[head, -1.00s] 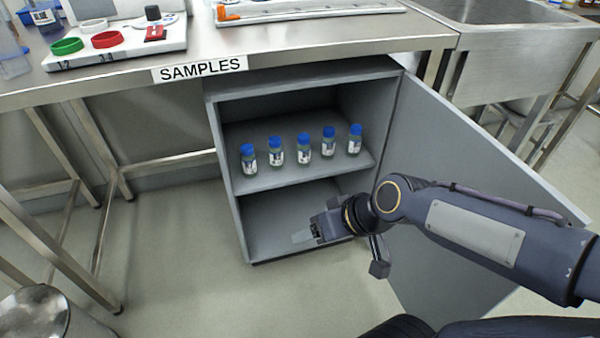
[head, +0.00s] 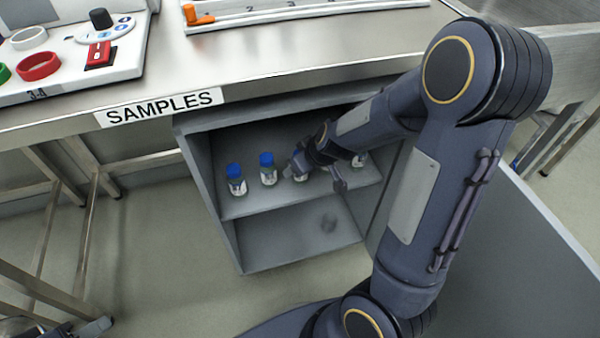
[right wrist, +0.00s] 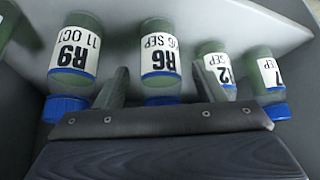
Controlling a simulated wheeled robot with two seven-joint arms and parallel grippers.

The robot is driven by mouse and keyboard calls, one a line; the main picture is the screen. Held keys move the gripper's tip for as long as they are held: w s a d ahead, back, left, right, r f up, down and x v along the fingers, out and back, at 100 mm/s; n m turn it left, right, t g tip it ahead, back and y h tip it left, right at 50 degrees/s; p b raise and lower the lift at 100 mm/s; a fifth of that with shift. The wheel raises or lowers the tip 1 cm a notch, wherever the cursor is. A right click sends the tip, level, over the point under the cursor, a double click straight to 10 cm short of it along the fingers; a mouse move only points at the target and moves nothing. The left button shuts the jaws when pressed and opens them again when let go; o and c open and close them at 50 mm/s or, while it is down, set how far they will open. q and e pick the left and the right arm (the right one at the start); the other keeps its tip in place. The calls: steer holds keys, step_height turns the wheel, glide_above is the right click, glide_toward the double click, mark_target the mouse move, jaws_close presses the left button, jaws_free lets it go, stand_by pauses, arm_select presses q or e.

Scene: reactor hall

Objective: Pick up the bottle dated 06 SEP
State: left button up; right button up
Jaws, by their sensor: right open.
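The bottle marked R6, 06 SEP (right wrist: 161,50) has a blue cap and a white label. It appears upside down in the right wrist view, between the fingers of my right gripper (right wrist: 162,90), which is open and apart from it. In the head view this bottle (head: 300,177) is the middle of the row on the cabinet shelf, partly hidden by my right gripper (head: 305,163). The R9, 11 OCT bottle (right wrist: 77,50) stands beside one finger. A bottle ending in 12 SEP (right wrist: 216,68) is beyond the other. My left gripper (head: 92,327) seems to show at the bottom left edge.
The shelf (head: 245,207) holds other blue-capped bottles close on both sides. The cabinet's open door (head: 500,250) is at the right. The steel bench (head: 250,75) with the SAMPLES label overhangs the cabinet. The lower compartment looks empty.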

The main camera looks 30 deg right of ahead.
steer(key=shift+w+f, duration=0.25)
steer(key=shift+f, duration=0.25)
steer(key=shift+r, duration=0.1)
steer(key=c, duration=1.1)
steer(key=shift+r, duration=0.1)
